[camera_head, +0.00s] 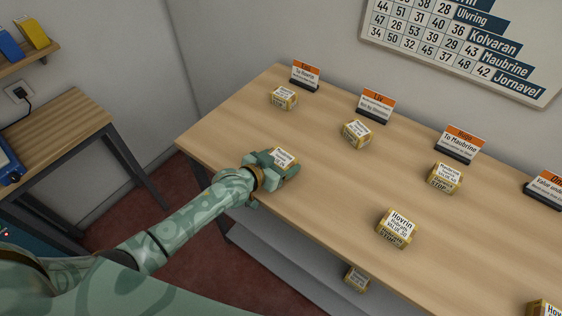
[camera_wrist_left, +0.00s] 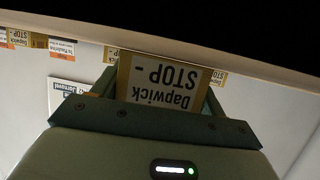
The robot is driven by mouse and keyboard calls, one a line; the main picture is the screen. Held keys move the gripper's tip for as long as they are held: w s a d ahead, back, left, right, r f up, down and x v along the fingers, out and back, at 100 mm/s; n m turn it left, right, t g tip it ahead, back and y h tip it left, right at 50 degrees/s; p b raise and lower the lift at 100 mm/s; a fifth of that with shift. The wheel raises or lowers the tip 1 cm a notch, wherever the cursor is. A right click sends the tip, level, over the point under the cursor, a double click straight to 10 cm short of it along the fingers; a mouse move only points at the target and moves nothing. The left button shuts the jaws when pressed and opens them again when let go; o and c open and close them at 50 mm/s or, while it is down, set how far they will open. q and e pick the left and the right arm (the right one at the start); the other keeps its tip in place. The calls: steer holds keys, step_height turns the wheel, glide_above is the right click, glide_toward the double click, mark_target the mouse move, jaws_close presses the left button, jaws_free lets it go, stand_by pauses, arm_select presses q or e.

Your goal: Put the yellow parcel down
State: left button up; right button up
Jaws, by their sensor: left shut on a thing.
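My left gripper (camera_head: 276,166) is shut on a yellow parcel (camera_head: 285,156) with a white label, over the near left part of the counter (camera_head: 225,137). The fingers hide part of the parcel's sides. In the left wrist view the picture is upside down, and the parcel (camera_wrist_left: 160,82) sits between the two fingers, its label reading "Dapwick STOP -". The wooden counter edge (camera_wrist_left: 150,38) runs across just beyond it. I cannot tell whether the parcel touches the counter. My right gripper is out of view.
Similar parcels stand before orange-topped signs: left (camera_head: 284,97), middle (camera_head: 356,134) and right (camera_head: 444,178). Another parcel (camera_head: 397,228) stands near the front, and one (camera_head: 357,278) is low on the grey shelf (camera_head: 290,268). Bare wood surrounds the held parcel. A side table (camera_head: 60,125) is left.

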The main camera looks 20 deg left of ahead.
arm_select(q)
steer(key=shift+r, duration=0.1)
steer(key=o, duration=1)
steer(key=shift+o, duration=0.2)
steer(key=shift+f, duration=0.2)
